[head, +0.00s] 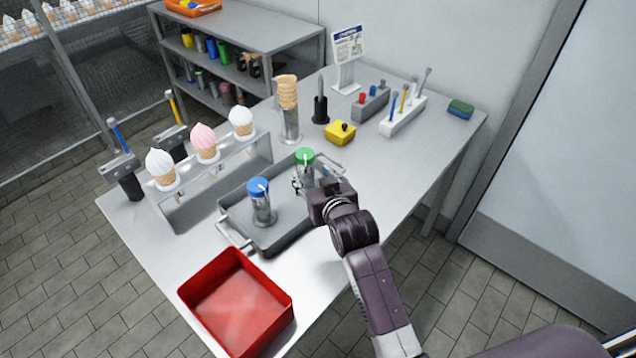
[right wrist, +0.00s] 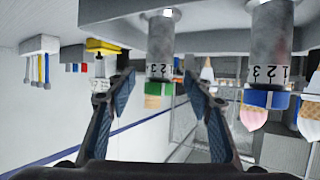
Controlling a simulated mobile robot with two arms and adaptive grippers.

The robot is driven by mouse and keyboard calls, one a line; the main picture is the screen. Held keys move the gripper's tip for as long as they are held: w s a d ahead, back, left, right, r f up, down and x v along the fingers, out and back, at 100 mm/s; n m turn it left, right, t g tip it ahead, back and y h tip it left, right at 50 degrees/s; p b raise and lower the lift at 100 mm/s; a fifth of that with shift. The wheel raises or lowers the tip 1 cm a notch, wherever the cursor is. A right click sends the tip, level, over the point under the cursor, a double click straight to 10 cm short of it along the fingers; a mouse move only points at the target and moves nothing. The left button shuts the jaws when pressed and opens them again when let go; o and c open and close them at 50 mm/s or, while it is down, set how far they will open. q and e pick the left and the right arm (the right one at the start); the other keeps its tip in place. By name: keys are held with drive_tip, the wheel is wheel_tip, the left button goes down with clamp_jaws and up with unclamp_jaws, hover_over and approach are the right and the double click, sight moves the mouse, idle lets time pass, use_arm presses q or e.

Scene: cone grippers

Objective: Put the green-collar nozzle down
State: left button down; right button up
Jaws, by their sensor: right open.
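The green-collar nozzle (head: 305,170) is a grey metal cylinder with a green band at its top. It stands upright in the grey tray (head: 285,238), towards the tray's far right end. My right gripper (head: 312,186) is open at this nozzle. In the right wrist view, where the scene appears upside down, the nozzle (right wrist: 160,48) shows between the two spread fingers, with a visible gap to each. A similar blue-collar nozzle (head: 262,208) stands in the same tray, nearer the front; it also shows in the right wrist view (right wrist: 270,50). My left gripper is not in view.
A red bin (head: 215,283) sits at the table's front corner. A metal cone rack (head: 240,165) with three ice creams stands left of the tray. Behind are a cone stack (head: 288,95), a yellow block (head: 340,133) and a white tool holder (head: 402,118).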

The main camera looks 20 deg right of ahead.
drive_tip(key=shift+v, duration=2.2)
